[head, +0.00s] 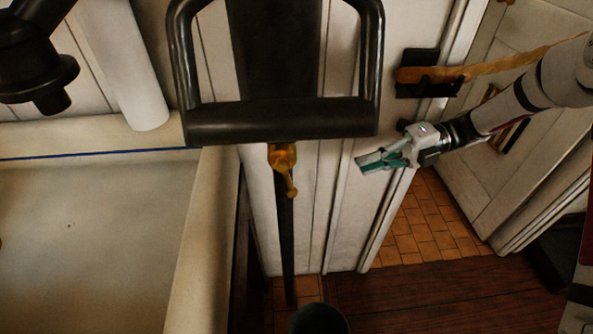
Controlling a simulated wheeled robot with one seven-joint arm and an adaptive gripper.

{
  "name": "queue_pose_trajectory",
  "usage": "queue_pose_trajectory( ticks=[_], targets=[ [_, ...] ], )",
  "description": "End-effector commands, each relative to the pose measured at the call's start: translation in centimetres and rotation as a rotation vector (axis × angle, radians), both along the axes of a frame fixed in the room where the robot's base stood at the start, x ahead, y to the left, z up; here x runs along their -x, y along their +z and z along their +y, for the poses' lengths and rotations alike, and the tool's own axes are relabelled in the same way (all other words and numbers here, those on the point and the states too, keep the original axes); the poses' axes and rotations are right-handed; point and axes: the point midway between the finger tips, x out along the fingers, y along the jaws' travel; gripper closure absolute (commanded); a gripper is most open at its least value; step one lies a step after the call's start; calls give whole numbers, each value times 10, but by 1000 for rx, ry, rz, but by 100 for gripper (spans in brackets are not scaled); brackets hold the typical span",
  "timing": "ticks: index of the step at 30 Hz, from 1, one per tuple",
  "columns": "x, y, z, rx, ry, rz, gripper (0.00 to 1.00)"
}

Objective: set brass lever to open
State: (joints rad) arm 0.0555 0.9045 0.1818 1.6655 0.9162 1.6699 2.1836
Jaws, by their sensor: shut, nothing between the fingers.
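A small brass lever (285,172) sits on a dark vertical pipe (287,240) just below a black frame with a crossbar. It hangs downward, tilted slightly to the right at its lower end. My gripper (363,162) is to the right of the lever, at about its height in the picture and apart from it. Its greenish fingers point left, and they are shut and empty. The top of the lever is close under the crossbar, which may hide part of it. I cannot tell the depth gap between gripper and lever.
The black frame (285,120) stands above the lever. A pale basin or counter (90,225) fills the left. A wooden rail (430,75) on a dark bracket is behind my arm, beside a pale door (545,150). Free space lies between gripper and pipe.

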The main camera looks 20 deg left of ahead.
Motion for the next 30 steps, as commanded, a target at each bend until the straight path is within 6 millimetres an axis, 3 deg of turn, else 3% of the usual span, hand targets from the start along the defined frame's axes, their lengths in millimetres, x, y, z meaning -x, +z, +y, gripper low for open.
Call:
queue_pose_trajectory(
  ticks=[3,8,24,30],
  targets=[
    [-5,10,-9,27,-5,-48,100],
    [0,9,-2,30,-4,-56,100],
    [59,-10,75,29,-2,-53,100],
    [73,-14,94,28,-4,-55,100]
  ],
)
